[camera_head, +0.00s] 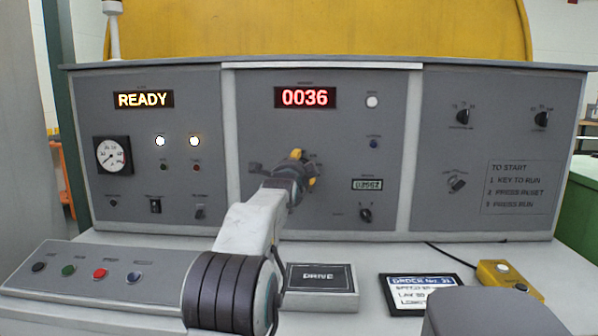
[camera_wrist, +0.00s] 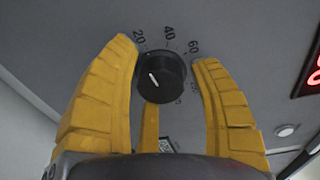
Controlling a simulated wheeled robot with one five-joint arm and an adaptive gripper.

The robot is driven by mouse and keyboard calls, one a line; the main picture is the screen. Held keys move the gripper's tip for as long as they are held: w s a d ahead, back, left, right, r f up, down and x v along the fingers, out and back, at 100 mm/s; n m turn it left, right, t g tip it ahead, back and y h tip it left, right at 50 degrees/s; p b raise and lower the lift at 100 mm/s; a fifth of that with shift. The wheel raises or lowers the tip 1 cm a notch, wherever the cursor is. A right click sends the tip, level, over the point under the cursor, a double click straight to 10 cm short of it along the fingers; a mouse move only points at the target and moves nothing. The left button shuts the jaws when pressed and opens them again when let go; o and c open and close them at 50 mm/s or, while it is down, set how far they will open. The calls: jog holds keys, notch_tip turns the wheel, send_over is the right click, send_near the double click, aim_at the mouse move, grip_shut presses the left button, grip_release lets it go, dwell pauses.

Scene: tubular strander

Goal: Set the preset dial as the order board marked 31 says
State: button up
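A round black dial (camera_wrist: 160,77) on the grey panel sits between my gripper's yellow fingers in the wrist view. Its scale shows 20, 40 and 60; higher marks at the right are hard to read. Its short white mark points up and left, near the low end. My gripper (camera_wrist: 168,57) is open around the dial; I cannot tell whether a finger touches it. In the head view my gripper (camera_head: 300,170) hides most of this dial. The order board (camera_head: 424,293) reads "ORDER No. 31", with speed, lay and length lines too small to read fully.
The red display (camera_head: 305,97) above the dial reads 0036, and the left one (camera_head: 143,99) reads READY. A drive box (camera_head: 320,285) and a yellow box (camera_head: 508,275) with a button stand on the desk. Coloured buttons (camera_head: 100,273) are at left. Another small knob (camera_head: 365,214) is lower right.

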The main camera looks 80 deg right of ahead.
jog(key=shift+o, duration=1.1)
jog(key=shift+s, duration=0.1)
jog(key=shift+s+a, duration=0.1)
jog(key=shift+a, duration=0.05)
jog(key=a, duration=1.1)
jog(key=shift+a+r, duration=0.3)
jog(key=shift+a, duration=0.05)
jog(key=shift+w, duration=0.2)
